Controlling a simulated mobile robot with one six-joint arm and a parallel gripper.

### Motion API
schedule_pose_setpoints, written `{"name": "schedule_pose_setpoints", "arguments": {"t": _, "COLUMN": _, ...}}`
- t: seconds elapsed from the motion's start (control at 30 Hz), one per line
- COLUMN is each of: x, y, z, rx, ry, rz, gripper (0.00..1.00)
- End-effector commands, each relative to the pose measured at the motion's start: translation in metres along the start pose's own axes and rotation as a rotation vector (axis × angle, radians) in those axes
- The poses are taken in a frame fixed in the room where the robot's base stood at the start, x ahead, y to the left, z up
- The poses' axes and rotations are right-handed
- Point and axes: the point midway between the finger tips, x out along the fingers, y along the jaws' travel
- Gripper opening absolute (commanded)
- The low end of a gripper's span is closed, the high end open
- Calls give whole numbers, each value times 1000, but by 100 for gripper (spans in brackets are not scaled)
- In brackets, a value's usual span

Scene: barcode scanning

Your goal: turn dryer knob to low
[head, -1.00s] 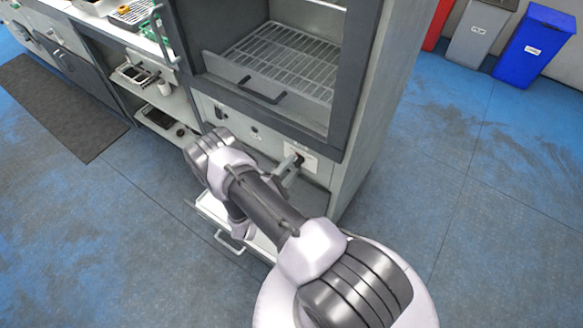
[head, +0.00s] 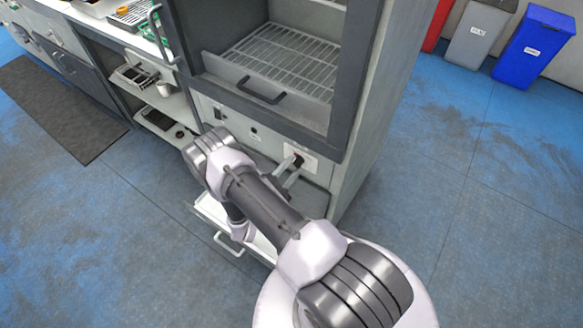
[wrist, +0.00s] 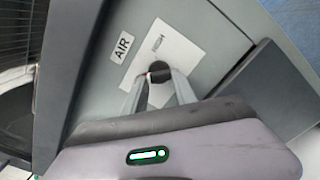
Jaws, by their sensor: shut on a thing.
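The dryer (head: 280,75) is a tall grey cabinet with a wire rack inside, in the upper middle of the head view. Its dark round knob (wrist: 158,70) sits on a pale label plate (wrist: 180,50) on the lower front panel. The knob also shows in the head view (head: 298,161), small and partly hidden. My gripper (wrist: 157,80) has its two fingers on either side of the knob, shut on it. A red mark shows at the knob between the fingertips. The setting text is too small to read.
An AIR label (wrist: 122,47) is beside the knob plate. A drawer (head: 228,243) with a handle stands open below the panel. A counter with shelves is at the left; bins (head: 535,45) stand at the upper right. The blue floor at the right is clear.

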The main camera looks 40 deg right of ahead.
Motion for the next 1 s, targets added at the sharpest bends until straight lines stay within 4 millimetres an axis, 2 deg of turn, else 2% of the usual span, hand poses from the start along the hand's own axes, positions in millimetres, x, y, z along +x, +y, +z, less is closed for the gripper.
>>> {"name": "schedule_pose_setpoints", "arguments": {"t": 0.1, "x": 0, "y": 0, "z": 0, "rx": -2, "ry": 1, "rz": 0, "gripper": 0}}
{"name": "schedule_pose_setpoints", "arguments": {"t": 0.13, "x": 0, "y": 0, "z": 0, "rx": -2, "ry": 1, "rz": 0, "gripper": 37}}
{"name": "schedule_pose_setpoints", "arguments": {"t": 0.23, "x": 0, "y": 0, "z": 0, "rx": -2, "ry": 1, "rz": 0, "gripper": 55}}
{"name": "schedule_pose_setpoints", "arguments": {"t": 0.53, "x": -1, "y": 0, "z": 0, "rx": 0, "ry": 1, "rz": 0, "gripper": 55}}
{"name": "schedule_pose_setpoints", "arguments": {"t": 0.63, "x": -11, "y": 2, "z": 0, "rx": -1, "ry": 3, "rz": 2, "gripper": 55}}
{"name": "schedule_pose_setpoints", "arguments": {"t": 0.77, "x": -42, "y": 3, "z": 1, "rx": -2, "ry": 6, "rz": 5, "gripper": 55}}
{"name": "schedule_pose_setpoints", "arguments": {"t": 1.0, "x": -114, "y": 3, "z": 1, "rx": 0, "ry": 5, "rz": 5, "gripper": 55}}
